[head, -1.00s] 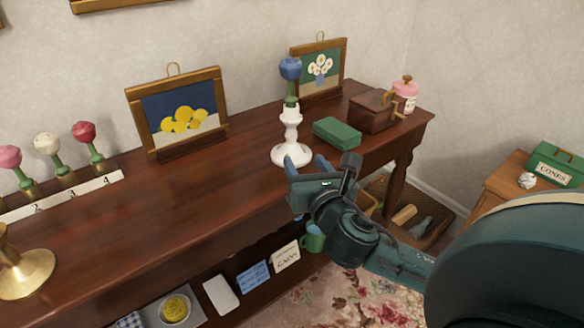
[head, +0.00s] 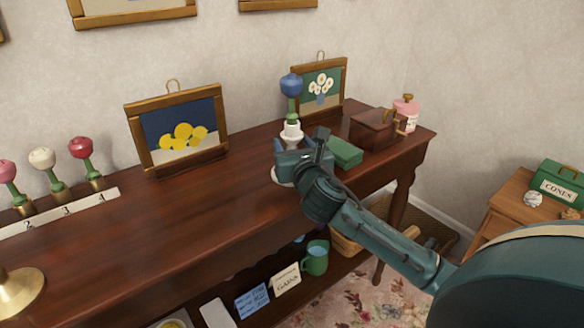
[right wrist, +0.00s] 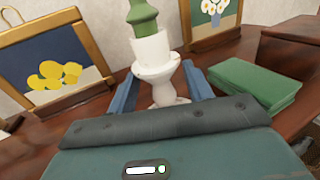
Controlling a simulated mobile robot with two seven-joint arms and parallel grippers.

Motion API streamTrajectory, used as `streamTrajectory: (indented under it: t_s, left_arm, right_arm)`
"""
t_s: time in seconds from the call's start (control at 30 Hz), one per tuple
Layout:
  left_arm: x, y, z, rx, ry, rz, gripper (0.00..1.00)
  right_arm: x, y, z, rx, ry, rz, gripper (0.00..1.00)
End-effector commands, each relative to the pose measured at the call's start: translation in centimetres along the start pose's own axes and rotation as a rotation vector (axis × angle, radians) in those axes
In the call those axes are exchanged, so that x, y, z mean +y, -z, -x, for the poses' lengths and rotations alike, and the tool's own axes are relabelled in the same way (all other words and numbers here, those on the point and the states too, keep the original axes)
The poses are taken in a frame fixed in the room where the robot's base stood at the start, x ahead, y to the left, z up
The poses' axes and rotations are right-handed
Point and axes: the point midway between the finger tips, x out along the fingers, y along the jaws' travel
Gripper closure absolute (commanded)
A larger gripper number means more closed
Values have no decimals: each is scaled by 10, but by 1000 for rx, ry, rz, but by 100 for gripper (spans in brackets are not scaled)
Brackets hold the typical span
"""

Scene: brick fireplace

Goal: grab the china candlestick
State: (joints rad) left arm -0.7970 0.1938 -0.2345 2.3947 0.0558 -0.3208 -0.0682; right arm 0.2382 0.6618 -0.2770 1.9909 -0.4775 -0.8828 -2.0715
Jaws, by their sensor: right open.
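The white china candlestick (head: 292,132) stands upright on the dark wood sideboard, holding a green-stemmed piece with a blue top (head: 291,90). My right gripper (head: 285,147) is in front of it and hides much of its stem and base in the head view. In the right wrist view the candlestick (right wrist: 158,70) rises between the two blue fingers of my right gripper (right wrist: 163,85), which are open on either side of its stem. I cannot tell whether they touch it. My left gripper is not in view.
A green box (head: 345,153) lies close right of the gripper, with a wooden box (head: 374,130) and a pink jar (head: 407,112) beyond. A lemon picture (head: 180,130) and a flower picture (head: 320,88) stand behind.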

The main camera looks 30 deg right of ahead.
Motion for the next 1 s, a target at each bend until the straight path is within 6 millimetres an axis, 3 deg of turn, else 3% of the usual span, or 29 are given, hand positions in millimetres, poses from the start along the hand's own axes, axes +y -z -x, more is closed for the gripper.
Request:
streamTrajectory:
  t_s: [0.1,0.37,1.0]
  left_arm:
    - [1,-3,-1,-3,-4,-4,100]
    - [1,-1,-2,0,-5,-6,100]
    - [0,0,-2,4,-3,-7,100]
  right_arm:
    - [0,0,-11,-1,-1,0,49]
    - [0,0,-12,1,-1,0,51]
    - [0,0,-12,0,-1,1,100]
